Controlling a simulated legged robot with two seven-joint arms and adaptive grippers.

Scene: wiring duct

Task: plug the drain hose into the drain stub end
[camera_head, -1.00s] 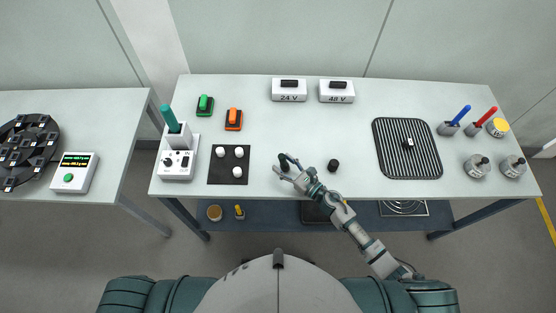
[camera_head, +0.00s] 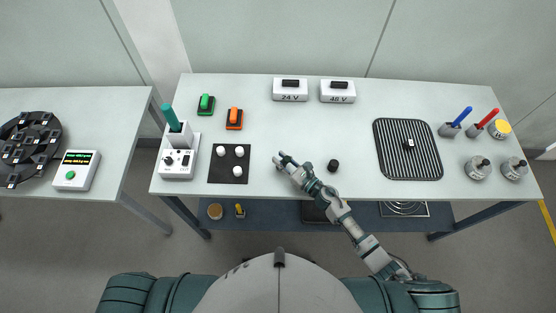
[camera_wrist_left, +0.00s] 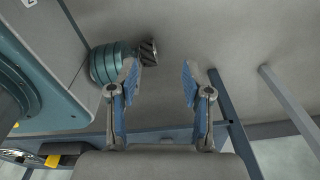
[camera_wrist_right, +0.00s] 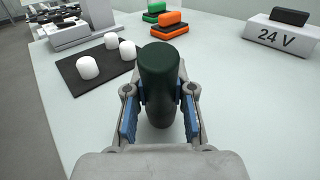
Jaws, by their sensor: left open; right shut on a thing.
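My right gripper (camera_head: 285,161) is over the front middle of the table. In the right wrist view its fingers (camera_wrist_right: 164,98) are shut on an upright dark green cylinder (camera_wrist_right: 161,65) with a rounded top. Its lower end is partly hidden, so I cannot tell whether it touches the table. A short black round piece (camera_head: 333,165) stands on the table to the right of this gripper. I see nothing plainly recognisable as a drain hose or drain stub. My left gripper (camera_wrist_left: 159,72) is open and empty in its wrist view, and out of the head view.
A black pad (camera_head: 228,176) with white knobs and a white box with a teal handle (camera_head: 177,164) stand to the left. Boxes marked 24 V (camera_head: 289,96) and 48 V (camera_head: 337,97) are at the back. A ribbed black mat (camera_head: 390,165) lies to the right.

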